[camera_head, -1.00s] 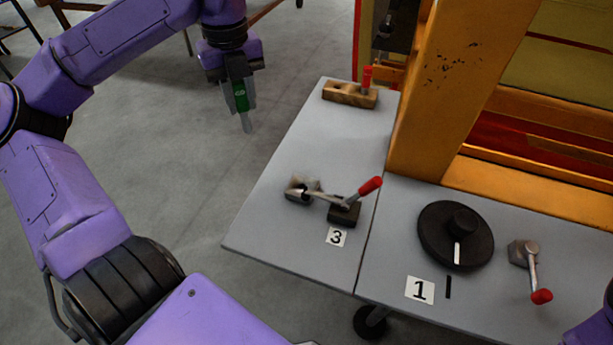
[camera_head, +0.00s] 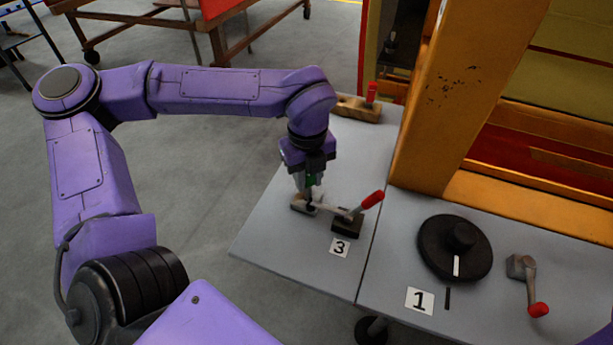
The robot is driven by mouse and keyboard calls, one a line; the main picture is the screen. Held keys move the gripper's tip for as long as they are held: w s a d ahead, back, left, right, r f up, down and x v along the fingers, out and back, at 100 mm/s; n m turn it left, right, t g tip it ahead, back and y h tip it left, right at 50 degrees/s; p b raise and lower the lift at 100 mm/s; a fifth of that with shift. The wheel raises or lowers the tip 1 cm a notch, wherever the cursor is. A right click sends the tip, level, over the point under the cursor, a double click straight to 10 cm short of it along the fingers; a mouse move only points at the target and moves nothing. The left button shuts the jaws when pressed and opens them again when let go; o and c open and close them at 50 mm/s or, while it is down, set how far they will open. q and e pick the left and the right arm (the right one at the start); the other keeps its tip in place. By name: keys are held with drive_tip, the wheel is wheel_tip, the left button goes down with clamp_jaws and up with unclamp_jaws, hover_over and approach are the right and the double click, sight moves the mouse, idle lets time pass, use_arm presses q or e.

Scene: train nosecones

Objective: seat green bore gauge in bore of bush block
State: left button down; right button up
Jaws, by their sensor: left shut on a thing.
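My left gripper (camera_head: 309,190) points down over the metal bush block (camera_head: 299,208) beside the number 3 card. It is shut on the green bore gauge (camera_head: 313,180), of which only a little green shows between the fingers. The gauge's lower end is hidden by the fingers and lies at or just above the block. I cannot tell whether it is in the bore, which is also hidden. The block is small and light grey, and mostly covered by the gripper. My right gripper is out of view.
A toggle clamp with a red handle (camera_head: 371,200) stands right beside the block, its arm reaching toward it. A wooden block (camera_head: 357,110) with a red-topped piece is behind. A black dial (camera_head: 455,248) and a red-knobbed crank (camera_head: 530,285) lie right, below an orange post (camera_head: 446,100).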

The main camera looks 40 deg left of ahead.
use_arm(q)
drive_tip(key=c, duration=0.9)
unclamp_jaws()
drive_tip(key=shift+s+f, duration=0.15)
drive_tip(key=shift+f, duration=0.4)
drive_tip(key=shift+w+a, duration=0.2)
drive_tip(key=shift+w, duration=0.1)
drive_tip(key=shift+s+r, duration=0.15)
drive_tip(key=shift+r, duration=0.05)
wheel_tip(320, 180, up, 12)
drive_tip(key=shift+b, duration=0.4)
